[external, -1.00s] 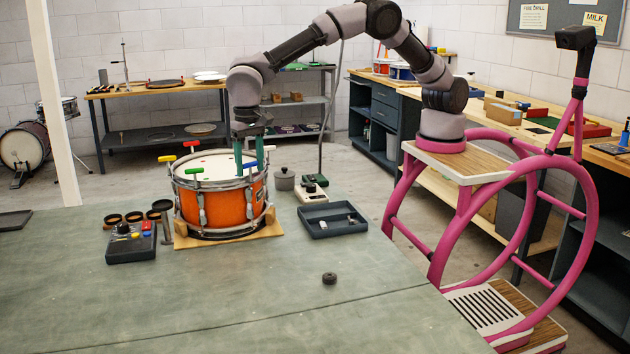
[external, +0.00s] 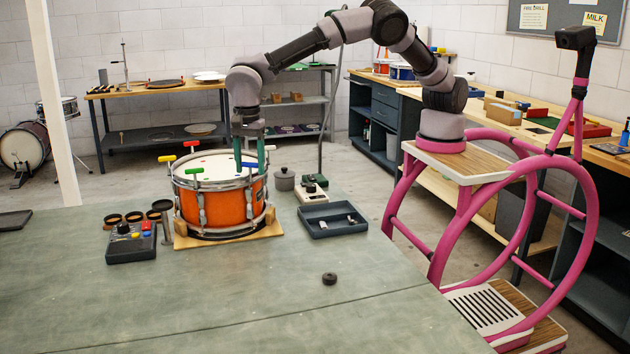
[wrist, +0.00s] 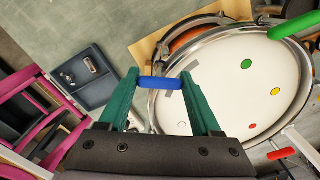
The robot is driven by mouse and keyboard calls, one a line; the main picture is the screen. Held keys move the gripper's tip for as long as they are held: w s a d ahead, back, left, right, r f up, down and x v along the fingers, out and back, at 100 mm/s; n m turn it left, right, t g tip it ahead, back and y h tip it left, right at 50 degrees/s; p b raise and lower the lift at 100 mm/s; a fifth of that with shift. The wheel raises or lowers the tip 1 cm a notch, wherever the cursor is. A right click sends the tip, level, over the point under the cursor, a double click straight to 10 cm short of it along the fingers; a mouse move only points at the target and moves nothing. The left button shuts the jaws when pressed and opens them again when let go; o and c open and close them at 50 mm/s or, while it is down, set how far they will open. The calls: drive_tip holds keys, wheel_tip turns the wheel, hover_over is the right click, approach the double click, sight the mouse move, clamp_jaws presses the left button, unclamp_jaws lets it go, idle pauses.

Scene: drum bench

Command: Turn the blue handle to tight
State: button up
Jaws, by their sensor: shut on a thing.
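The blue handle (wrist: 160,84) is a short bar at the rim of the drum in the wrist view. My gripper (wrist: 160,82) points down over it, and its two green fingers are shut on the bar's ends. The white drumhead (wrist: 225,85) has coloured dots and a grey mark beside the handle.
Green (external: 196,170), yellow (external: 167,158) and red (external: 191,144) handles stand around the rim. The drum sits on a wooden base (external: 185,241). A dark tray (external: 318,231) and a grey pot (external: 284,183) are to the right. A control box (external: 130,248) is to the left.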

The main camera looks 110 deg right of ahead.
drive_tip(key=m, duration=0.5)
drive_tip(key=shift+m, duration=0.3)
drive_tip(key=m, duration=0.5)
drive_tip(key=shift+r, duration=0.1)
drive_tip(key=shift+m, duration=0.3)
drive_tip(key=o, duration=1.4)
wheel_tip(320, 180, up, 10)
drive_tip(key=shift+f, duration=0.15)
drive_tip(key=shift+r, duration=0.5)
